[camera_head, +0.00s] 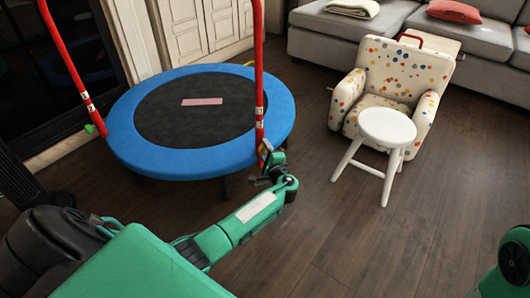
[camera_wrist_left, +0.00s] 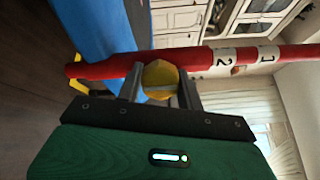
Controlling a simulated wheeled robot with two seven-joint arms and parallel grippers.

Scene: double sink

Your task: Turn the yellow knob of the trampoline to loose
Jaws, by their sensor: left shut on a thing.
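The trampoline (camera_head: 270,95) has a blue padded rim, a black mat and red upright posts. My left gripper (camera_head: 268,157) is at the lower part of its right red post (camera_head: 259,60). In the left wrist view, the yellow knob (camera_wrist_left: 160,77) sits between the two fingers of my left gripper (camera_wrist_left: 160,82), which is shut on it. The red post (camera_wrist_left: 105,66) runs across just behind the knob, with white bands marked 2 and 1. The knob's far side is hidden by the post and fingers. My right gripper is out of view.
A small green part (camera_head: 91,129) sits on the left red post. A white stool (camera_head: 387,127) and a dotted armchair (camera_head: 405,75) stand to the right, before a grey sofa (camera_head: 335,25).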

